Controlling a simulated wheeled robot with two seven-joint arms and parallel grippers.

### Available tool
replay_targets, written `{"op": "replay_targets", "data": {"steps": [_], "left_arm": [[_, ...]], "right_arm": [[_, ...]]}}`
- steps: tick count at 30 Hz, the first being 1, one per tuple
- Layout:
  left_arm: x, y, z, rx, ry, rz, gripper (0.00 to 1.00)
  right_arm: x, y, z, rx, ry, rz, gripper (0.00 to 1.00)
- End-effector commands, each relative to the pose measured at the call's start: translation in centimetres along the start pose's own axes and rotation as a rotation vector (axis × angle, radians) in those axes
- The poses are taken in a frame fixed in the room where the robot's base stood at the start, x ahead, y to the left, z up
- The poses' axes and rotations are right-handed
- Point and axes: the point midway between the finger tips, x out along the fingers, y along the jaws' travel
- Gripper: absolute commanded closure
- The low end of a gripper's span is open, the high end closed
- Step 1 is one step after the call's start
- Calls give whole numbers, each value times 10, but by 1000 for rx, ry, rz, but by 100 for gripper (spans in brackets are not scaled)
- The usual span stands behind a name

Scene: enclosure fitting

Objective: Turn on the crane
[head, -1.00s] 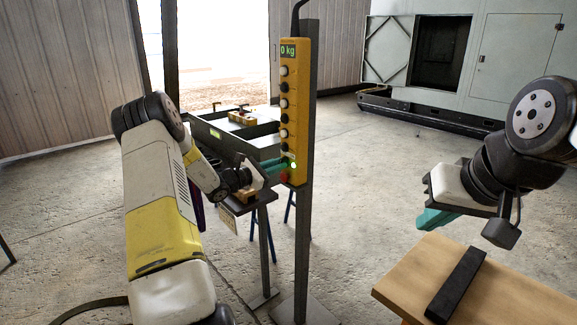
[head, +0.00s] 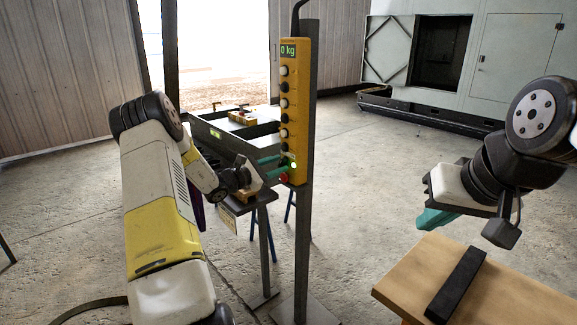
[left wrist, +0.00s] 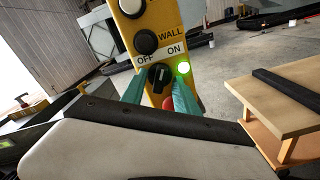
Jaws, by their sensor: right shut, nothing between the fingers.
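The yellow crane control pendant (head: 291,105) hangs upright on a grey post, with a "0 kg" display and a column of buttons. In the left wrist view its black rotary switch (left wrist: 158,77) sits below the "OFF" and "ON" labels; its pale mark leans toward ON. The green lamp (left wrist: 183,68) beside it is lit. My left gripper (head: 281,166) is at the pendant's lower end. In the left wrist view its teal fingers (left wrist: 161,88) are spread on either side of the switch; contact cannot be told. My right gripper (head: 436,218) is shut and empty.
A wooden table (head: 480,285) with a black bar (head: 456,285) stands below my right gripper. A dark-framed bench (head: 215,135) stands behind the pendant. A large grey cabinet (head: 515,60) is at the back.

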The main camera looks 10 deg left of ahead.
Motion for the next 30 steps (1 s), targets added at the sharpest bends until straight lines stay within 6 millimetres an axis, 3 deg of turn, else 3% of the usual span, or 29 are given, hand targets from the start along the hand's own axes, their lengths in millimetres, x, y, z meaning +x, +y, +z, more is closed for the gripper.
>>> {"op": "replay_targets", "data": {"steps": [9, 15, 26, 30], "left_arm": [[-52, 1, 0, 0, 3, 3, 64], [-72, 0, 0, 0, 1, 1, 64], [-74, 0, 1, 3, 0, -2, 64], [-66, -13, 29, 59, -10, -83, 64]], "right_arm": [[0, 0, 0, 0, 0, 0, 100], [0, 0, 0, 0, 0, 0, 100], [0, 0, 0, 0, 0, 0, 100], [0, 0, 0, 0, 0, 0, 100]]}}
